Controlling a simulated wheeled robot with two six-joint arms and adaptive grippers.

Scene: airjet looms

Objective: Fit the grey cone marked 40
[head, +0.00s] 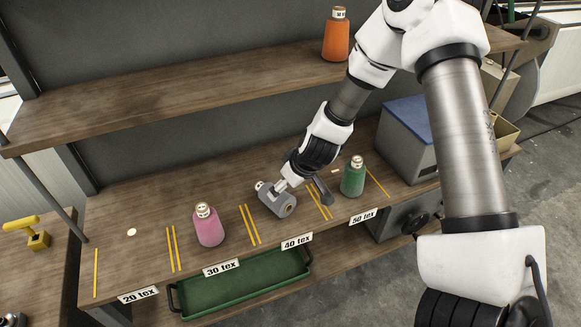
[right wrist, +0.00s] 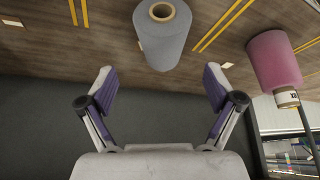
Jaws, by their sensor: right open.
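The grey cone (head: 277,201) lies on its side on the wooden shelf in the space labelled 40 tex. Its end with the round hole faces the front right. My right gripper (head: 302,188) is close behind and above it in the head view, one finger seeming to overlap the cone. In the right wrist view the open gripper (right wrist: 159,82) is empty, and the grey cone (right wrist: 165,42) lies just beyond the fingertips, roughly centred between them. I cannot read a 40 mark on the cone. My left gripper is not in view.
A pink cone (head: 208,226) stands left and a green cone (head: 353,177) right. An orange cone (head: 336,36) is on the upper shelf (head: 200,82). A green tray (head: 245,283) sits below. A grey box with a blue lid (head: 407,140) stands right. The 20 tex space has no cone.

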